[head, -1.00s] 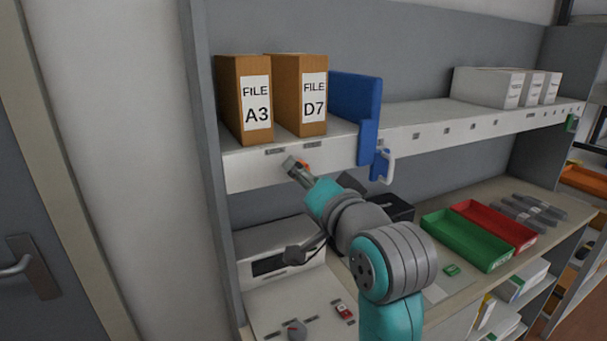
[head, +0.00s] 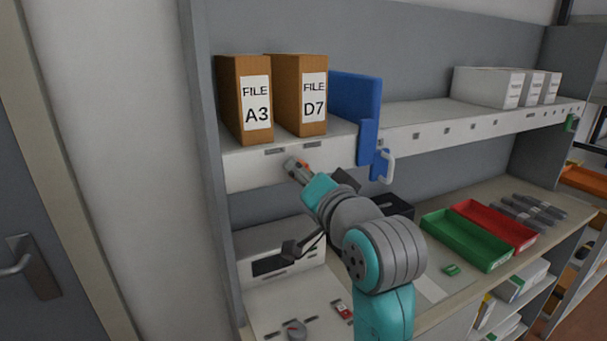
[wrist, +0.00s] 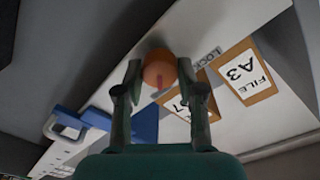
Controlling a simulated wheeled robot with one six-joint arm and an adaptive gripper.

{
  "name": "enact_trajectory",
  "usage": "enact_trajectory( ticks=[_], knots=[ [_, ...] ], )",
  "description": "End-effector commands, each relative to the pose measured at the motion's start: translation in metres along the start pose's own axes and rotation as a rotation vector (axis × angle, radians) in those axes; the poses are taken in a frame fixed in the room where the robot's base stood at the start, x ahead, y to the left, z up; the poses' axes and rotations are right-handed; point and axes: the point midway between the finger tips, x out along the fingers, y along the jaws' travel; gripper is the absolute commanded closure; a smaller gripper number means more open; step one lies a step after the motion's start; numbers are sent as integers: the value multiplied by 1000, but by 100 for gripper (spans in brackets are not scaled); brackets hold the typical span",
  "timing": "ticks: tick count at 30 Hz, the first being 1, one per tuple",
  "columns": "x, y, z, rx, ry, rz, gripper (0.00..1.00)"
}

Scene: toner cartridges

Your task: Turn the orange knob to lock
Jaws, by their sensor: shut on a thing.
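The orange knob (wrist: 159,70) sits on the front face of the upper shelf. In the wrist view it lies between the two fingers of my gripper (wrist: 160,76), which is shut on it. A darker red mark shows on the knob's face. A label reading LOCK (wrist: 211,55) is on the shelf edge near the knob in the wrist view.
Two brown file boxes, A3 (head: 258,100) and D7 (head: 313,95), stand on the shelf above. A blue bookend (head: 352,100) with a blue bracket and white handle (head: 388,166) is right of them. A green tray (head: 468,240) and red tray (head: 505,222) lie on the counter below.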

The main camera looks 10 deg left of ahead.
Motion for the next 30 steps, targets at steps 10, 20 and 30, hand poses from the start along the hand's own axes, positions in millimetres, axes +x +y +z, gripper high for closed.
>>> enact_trajectory(
  ticks=[10, 20, 30],
  knots=[
    [0, 0, 0, -189, 5, -5, 96],
    [0, 1, 0, -498, 14, -13, 96],
    [0, 1, 1, -820, 22, -23, 96]
  ],
)
